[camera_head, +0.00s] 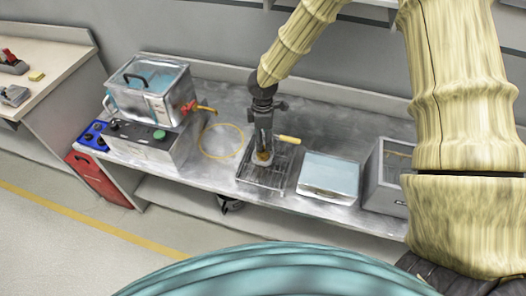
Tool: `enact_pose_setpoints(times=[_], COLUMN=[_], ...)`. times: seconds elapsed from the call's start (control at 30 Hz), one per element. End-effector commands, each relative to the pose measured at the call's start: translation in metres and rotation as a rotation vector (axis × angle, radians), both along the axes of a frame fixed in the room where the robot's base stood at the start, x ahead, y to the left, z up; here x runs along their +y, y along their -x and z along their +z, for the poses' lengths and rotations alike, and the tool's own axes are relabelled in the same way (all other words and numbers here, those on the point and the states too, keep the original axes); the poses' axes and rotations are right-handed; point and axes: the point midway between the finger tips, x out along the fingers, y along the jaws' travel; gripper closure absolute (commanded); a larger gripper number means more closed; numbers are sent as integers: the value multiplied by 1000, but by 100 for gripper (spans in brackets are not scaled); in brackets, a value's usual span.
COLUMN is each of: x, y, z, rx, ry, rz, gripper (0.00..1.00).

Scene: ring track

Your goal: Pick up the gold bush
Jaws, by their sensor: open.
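A small gold bush (264,157) shows at the wire rack (262,184), in the middle of the metal bench. My gripper (263,149) points down over the rack, right at the bush. Its fingers are open and partly hide the bush. I cannot tell whether the fingers touch it or stand around it.
A tank with blue liquid (150,92) stands on a grey unit (150,147) at left. A yellow hose loop (222,141) lies left of the rack. A yellow handle (289,140) is behind it. A blue-topped tray (329,173) and grey box (384,187) stand at right.

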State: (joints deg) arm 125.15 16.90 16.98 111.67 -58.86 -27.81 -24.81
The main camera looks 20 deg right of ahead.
Motion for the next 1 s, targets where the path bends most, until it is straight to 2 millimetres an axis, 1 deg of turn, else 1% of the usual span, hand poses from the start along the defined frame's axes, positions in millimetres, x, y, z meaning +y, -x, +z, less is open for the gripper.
enact_pose_setpoints(times=[0.27, 0.37, 0.7, 0.8, 1.0], x=[-2, -1, 0, 0, 0], y=[1, 2, 3, 2, 2], z=[-9, -16, -48, -54, -58], rx=[1, 2, 1, -1, -1], ry=[0, 0, 0, 0, -1], rz=[-2, -2, -1, -2, -1], gripper=[31, 31, 31, 31, 31])
